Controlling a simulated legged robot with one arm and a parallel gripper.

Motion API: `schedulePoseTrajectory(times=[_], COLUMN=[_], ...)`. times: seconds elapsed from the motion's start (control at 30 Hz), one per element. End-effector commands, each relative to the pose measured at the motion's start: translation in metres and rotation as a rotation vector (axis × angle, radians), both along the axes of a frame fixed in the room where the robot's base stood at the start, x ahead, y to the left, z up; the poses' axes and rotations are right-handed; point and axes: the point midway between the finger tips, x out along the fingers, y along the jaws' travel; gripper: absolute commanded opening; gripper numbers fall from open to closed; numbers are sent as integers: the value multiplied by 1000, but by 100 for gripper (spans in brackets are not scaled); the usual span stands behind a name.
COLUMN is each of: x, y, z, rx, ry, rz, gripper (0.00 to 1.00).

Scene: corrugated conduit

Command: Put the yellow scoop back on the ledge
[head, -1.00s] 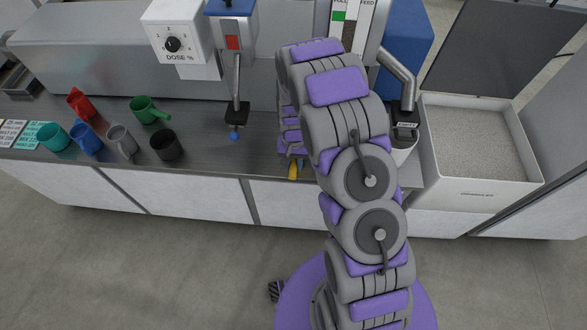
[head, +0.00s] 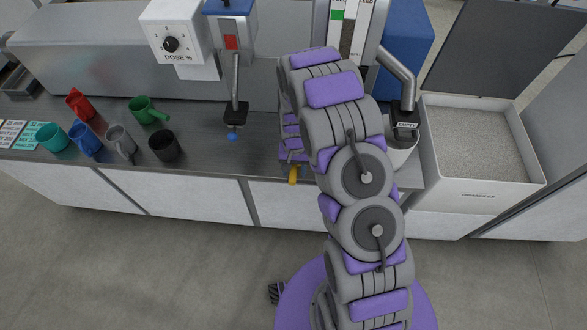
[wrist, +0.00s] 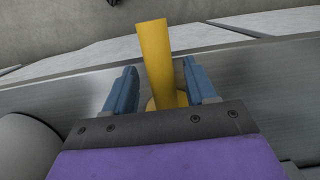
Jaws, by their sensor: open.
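The yellow scoop (wrist: 155,55) shows in the wrist view, its handle pointing up the picture across the ledge's front edge and its bowl mostly hidden behind my gripper body. In the head view only a small yellow part (head: 293,174) shows at the ledge's front edge, below my wrist. The ledge (head: 262,160) is the grey metal worktop. My gripper (wrist: 160,84) is open, its two blue fingers on either side of the scoop with visible gaps. In the head view the fingers are hidden by my arm. Whether the bowl rests fully on the ledge cannot be told.
Several coloured scoops, including red (head: 79,103), green (head: 148,110) and black (head: 165,145), stand at the left. A nozzle (head: 235,110) hangs left of my arm. A granule bin (head: 485,193) stands at the right. The worktop between black scoop and nozzle is clear.

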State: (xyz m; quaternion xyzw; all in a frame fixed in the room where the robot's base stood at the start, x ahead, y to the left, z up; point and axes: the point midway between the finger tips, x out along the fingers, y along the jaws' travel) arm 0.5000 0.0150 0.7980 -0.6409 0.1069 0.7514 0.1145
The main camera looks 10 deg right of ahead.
Motion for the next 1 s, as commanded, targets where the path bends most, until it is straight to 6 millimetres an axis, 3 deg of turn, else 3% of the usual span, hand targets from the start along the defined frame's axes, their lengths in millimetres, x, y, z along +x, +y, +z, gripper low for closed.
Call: schedulePoseTrajectory(times=[0.37, 0.57, 0.8, 1.0], x=[2, 7, 15, 19], y=[0, -1, -3, -4], z=[12, 43, 93, 118], rx=[-1, 0, -1, -1], ry=[-3, -4, -5, -3], rz=[0, 0, 0, 0], gripper=[56, 56, 56, 56])
